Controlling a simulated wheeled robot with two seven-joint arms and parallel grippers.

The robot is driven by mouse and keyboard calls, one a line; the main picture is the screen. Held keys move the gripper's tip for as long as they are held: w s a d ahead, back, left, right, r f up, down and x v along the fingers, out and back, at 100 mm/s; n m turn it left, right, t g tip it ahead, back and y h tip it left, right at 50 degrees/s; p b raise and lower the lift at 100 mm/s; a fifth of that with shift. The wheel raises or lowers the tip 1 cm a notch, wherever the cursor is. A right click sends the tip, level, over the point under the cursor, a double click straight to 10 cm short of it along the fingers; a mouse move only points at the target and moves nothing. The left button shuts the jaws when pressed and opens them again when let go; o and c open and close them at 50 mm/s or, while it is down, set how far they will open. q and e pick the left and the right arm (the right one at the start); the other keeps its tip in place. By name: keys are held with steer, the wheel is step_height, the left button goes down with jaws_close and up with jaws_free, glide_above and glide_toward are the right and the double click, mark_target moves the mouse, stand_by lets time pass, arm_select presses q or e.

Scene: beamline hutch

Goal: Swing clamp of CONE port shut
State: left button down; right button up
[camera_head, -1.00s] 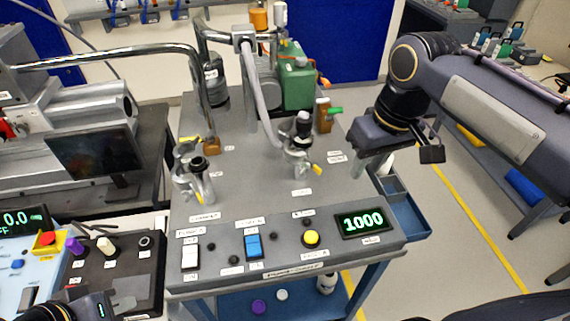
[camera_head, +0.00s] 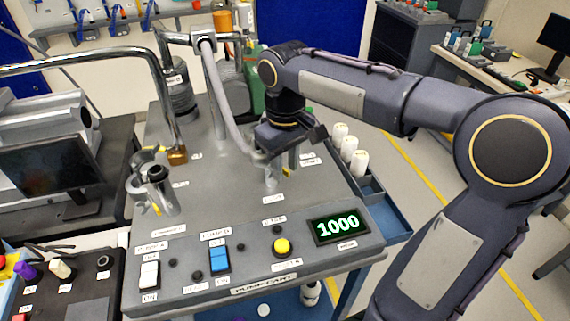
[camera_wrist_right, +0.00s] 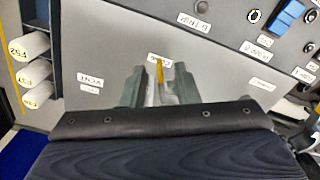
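The right-hand port (camera_head: 270,178) stands on the grey pump cart top, partly hidden behind my right gripper. My right gripper (camera_head: 292,158) is low over this port. In the right wrist view its two fingers (camera_wrist_right: 159,88) stand apart, with the yellow tab (camera_wrist_right: 159,72) and some grey metal between them; contact cannot be told. A white label lies just beyond, too small to read surely. Another port with an open-looking metal clamp (camera_head: 152,185) stands to the left. My left gripper is not in view.
A bent metal pipe (camera_head: 165,85) and a grey hose (camera_head: 215,85) rise near the ports.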

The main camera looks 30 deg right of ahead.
steer(key=shift+f, duration=0.1)
jaws_close()
steer(key=shift+d, duration=0.15)
stand_by(0.3)
steer(key=w+d+n+p, duration=0.8)
steer(key=d+n+p, duration=0.1)
steer(key=n, duration=0.4)
steer(key=shift+w+p, duration=0.25)
steer(key=shift+p, duration=0.65)
